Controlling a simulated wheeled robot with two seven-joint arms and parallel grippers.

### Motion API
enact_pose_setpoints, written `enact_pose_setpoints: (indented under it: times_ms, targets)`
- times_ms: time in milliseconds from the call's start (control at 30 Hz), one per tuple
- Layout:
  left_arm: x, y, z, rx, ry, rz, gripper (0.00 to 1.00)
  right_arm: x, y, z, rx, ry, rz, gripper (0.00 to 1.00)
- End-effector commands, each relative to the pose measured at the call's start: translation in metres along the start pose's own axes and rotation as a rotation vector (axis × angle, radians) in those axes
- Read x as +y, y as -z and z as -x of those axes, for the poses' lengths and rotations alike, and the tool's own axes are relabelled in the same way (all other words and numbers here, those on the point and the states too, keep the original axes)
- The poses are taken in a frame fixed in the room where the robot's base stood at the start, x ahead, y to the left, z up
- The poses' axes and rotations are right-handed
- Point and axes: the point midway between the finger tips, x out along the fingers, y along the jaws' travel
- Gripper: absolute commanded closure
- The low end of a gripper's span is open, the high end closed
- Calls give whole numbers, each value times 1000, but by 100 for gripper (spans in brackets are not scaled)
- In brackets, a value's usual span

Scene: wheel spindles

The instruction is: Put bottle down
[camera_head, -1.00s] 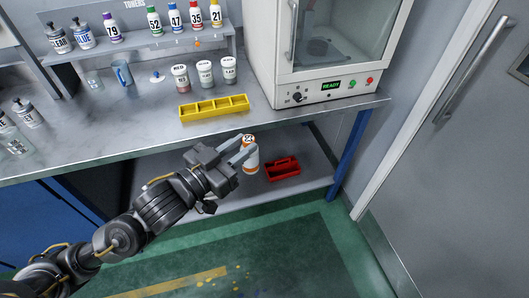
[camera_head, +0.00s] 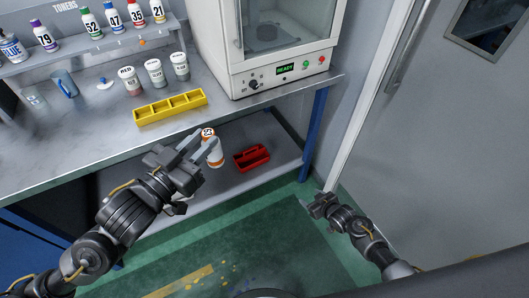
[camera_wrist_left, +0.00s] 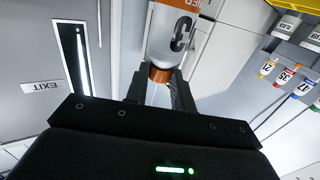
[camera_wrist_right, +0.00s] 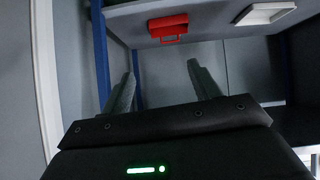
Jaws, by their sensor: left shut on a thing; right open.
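My left gripper (camera_head: 200,150) is shut on a white bottle with orange bands and a dark number (camera_head: 212,153). In the head view the bottle is roughly upright in front of the bench, below its top edge. The left wrist view shows the bottle (camera_wrist_left: 172,30) between the two fingers (camera_wrist_left: 157,88), its orange band close to the fingertips. I cannot tell whether it touches anything below. My right gripper (camera_head: 312,204) is open and empty, low at the right beside the bench leg. Its spread fingers (camera_wrist_right: 163,78) show in the right wrist view.
A red tote (camera_head: 252,157) stands on the lower shelf (camera_head: 225,184), right of the bottle. On the bench top are a yellow divided tray (camera_head: 170,108), several labelled jars and a white oven (camera_head: 272,75) reading READY. Toner bottles stand on a rack behind. A door is at the right.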

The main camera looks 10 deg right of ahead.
Motion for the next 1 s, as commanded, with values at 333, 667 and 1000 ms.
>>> enact_pose_setpoints:
  times_ms: [333,667,1000]
  targets:
    - [0,0,0,1,0,0,100,-21,216,49,383,175,95,38]
    - [0,0,0,1,-1,0,100,-105,351,176,662,465,234,38]
    - [0,0,0,1,0,0,100,-187,359,281,697,755,276,38]
